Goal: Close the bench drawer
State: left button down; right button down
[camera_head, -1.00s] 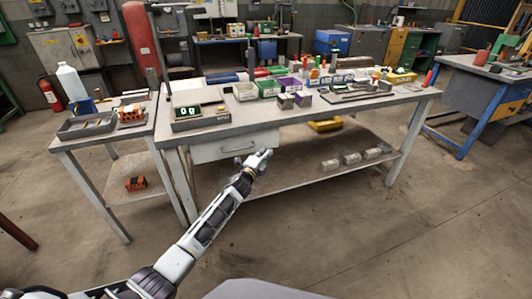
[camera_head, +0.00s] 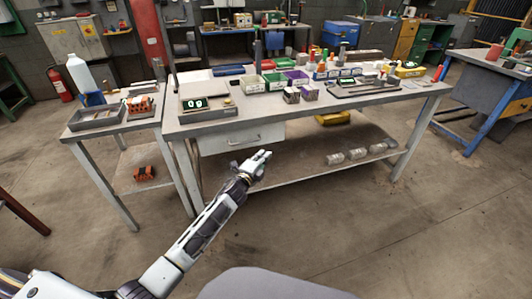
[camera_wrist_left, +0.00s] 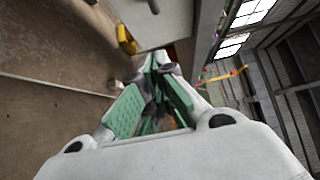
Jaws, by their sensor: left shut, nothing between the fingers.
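The bench drawer (camera_head: 215,143) is a pale grey box front with a bar handle, under the left part of the long workbench top (camera_head: 300,115). Its front looks close to the bench's front edge; I cannot tell exactly how far it stands out. My left gripper (camera_head: 264,155) is shut and empty, in front of and below the drawer's right part, and appears apart from it. In the left wrist view the closed fingertips (camera_wrist_left: 160,62) point towards a pale panel (camera_wrist_left: 165,22) with a dark handle at the top, which looks like the drawer front. My right gripper is out of view.
Bins, blocks and a green-lit display box (camera_head: 195,104) stand on the bench top. A smaller table (camera_head: 75,127) is at the left. The floor in front is clear.

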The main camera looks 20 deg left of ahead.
pick_arm(q)
jog(key=shift+s+a, duration=0.2)
jog(key=shift+s, duration=0.75)
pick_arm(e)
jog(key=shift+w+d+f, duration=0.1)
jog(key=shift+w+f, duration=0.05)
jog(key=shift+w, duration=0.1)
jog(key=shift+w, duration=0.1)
